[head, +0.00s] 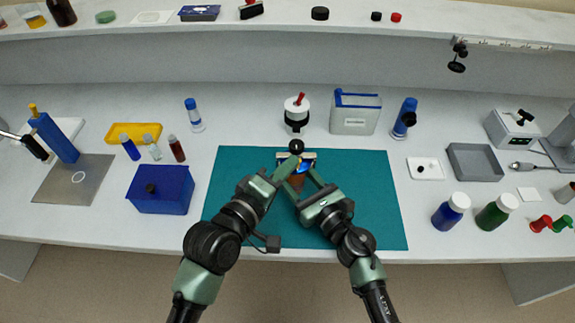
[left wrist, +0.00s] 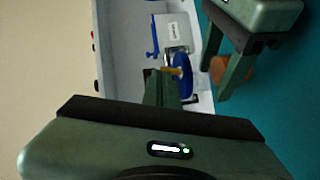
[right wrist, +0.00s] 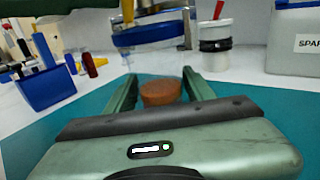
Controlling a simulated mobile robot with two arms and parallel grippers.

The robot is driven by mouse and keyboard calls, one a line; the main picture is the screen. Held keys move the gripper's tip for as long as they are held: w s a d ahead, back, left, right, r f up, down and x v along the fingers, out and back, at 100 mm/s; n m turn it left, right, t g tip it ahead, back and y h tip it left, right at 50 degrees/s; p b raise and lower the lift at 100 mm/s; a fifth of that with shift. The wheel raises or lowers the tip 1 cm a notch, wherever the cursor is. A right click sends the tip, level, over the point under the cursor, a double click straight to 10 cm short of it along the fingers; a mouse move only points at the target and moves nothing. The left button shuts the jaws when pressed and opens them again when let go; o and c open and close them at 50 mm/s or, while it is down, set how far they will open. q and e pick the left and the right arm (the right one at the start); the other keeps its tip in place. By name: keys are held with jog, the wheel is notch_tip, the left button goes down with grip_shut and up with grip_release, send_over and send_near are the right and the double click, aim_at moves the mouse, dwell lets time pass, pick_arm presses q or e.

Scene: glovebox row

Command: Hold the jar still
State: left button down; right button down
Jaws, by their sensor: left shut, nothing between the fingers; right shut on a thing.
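A brown round jar (head: 297,183) is on the teal mat (head: 360,215), mostly hidden by my grippers in the head view. My right gripper (right wrist: 160,88) is shut on the jar, one finger on each side, and the jar (right wrist: 163,93) shows between them in the right wrist view. In the left wrist view the jar (left wrist: 236,70) is partly behind the right fingers. My left gripper (left wrist: 163,85) is shut and empty, its fingertips close to a blue disc (left wrist: 183,78). I cannot tell whether they touch. The blue-rimmed piece (right wrist: 148,34) shows beyond the jar in the right wrist view.
A white pot with a black band (head: 297,115) and a grey box (head: 355,115) stand behind the mat. A blue box (head: 160,190) is left of the mat; a white tray (head: 425,169) and blue and green bottles are right. The front mat corners are clear.

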dwell(0.3)
pick_arm(q)
jog(key=v, duration=1.2)
jog(key=shift+d, duration=0.1)
pick_arm(e)
jog(key=shift+c, duration=2.3)
grip_release()
